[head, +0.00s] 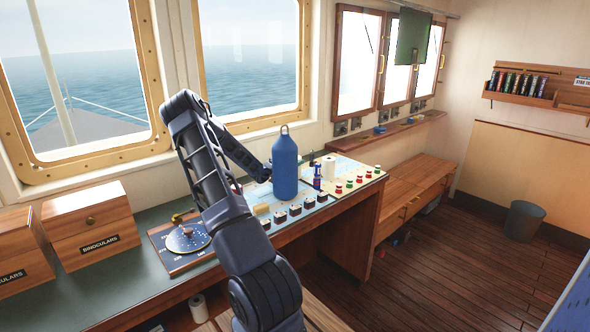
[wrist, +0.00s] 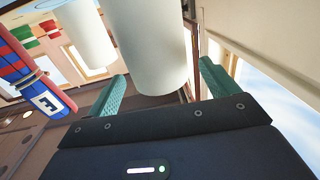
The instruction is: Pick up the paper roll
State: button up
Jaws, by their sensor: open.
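In the wrist view a large white paper roll (wrist: 145,45) stands between the two teal fingers of my open gripper (wrist: 163,85). The fingers lie on either side of it with a gap showing, and it is not gripped. A second white cylinder (wrist: 88,35) shows beyond it to the left. In the head view a white roll (head: 329,168) stands upright on the console, right of the blue bottle (head: 285,168). My gripper's fingers are hidden there, near or behind the bottle. I cannot tell which cylinder in the wrist view matches this roll.
A red and blue object (wrist: 35,75) is close on the left in the wrist view. The console (head: 345,190) carries several buttons and switches. Two wooden binocular boxes (head: 90,222) stand left of a dial (head: 187,240). Another white roll (head: 198,308) is below the desk.

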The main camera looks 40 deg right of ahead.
jog(key=d, duration=0.4)
jog(key=shift+w, duration=0.15)
jog(key=c, duration=1.3)
jog(key=shift+r, duration=0.1)
notch_tip(320, 180, up, 20)
jog(key=shift+f, duration=0.1)
